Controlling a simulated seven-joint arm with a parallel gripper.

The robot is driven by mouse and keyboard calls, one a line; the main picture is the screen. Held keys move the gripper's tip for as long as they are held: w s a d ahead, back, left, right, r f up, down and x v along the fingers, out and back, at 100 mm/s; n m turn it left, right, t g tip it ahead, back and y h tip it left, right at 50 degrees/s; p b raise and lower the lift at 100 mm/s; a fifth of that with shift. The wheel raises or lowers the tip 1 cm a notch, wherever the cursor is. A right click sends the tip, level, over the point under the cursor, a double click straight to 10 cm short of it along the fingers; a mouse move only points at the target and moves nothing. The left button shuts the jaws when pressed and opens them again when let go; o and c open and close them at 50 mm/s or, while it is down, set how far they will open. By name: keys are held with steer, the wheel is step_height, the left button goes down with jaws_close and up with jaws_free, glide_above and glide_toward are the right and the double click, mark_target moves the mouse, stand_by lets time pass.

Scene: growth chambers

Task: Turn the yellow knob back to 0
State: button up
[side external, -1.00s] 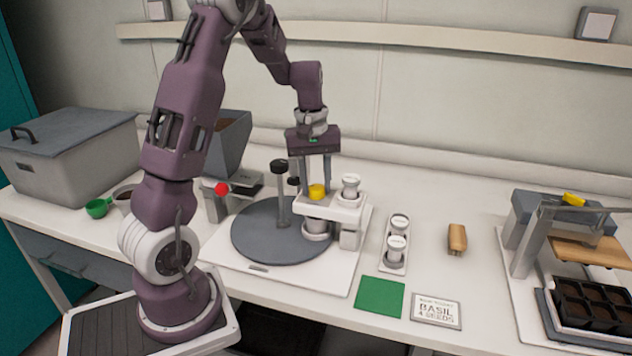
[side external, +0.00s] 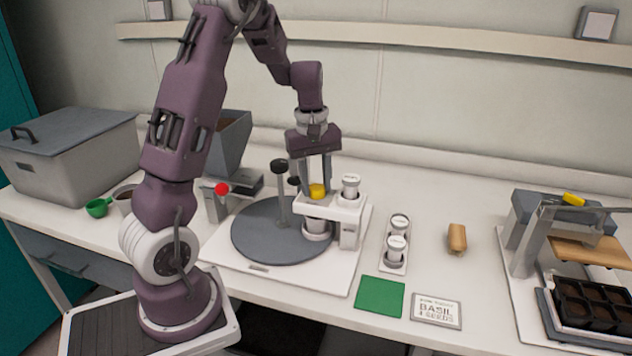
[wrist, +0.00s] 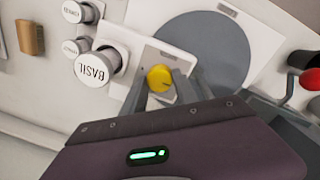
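The yellow knob (side external: 317,191) sits on the white arm of the seeding device, above the grey disc. In the wrist view the knob (wrist: 159,78) shows as a round yellow top with a small dark mark. My gripper (side external: 317,186) points straight down over it, with one finger on each side. In the wrist view my gripper's fingers (wrist: 161,82) close in against opposite sides of the knob. The scale around the knob and its 0 are too small or hidden to read.
A white-capped jar (side external: 350,186) stands close to the right of the knob, labelled BASIL in the wrist view (wrist: 92,65). More jars stand in a rack (side external: 394,266) further right. A black-topped post (side external: 281,190) and a red ball-ended lever (side external: 222,188) are on the left.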

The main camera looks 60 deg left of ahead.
mark_target(314, 187)
steer(key=o, duration=0.4)
steer(key=shift+o, duration=0.2)
steer(key=shift+r, duration=0.1)
step_height(314, 187, up, 7)
steer(key=shift+s+f, duration=0.1)
steer(key=shift+s, duration=0.05)
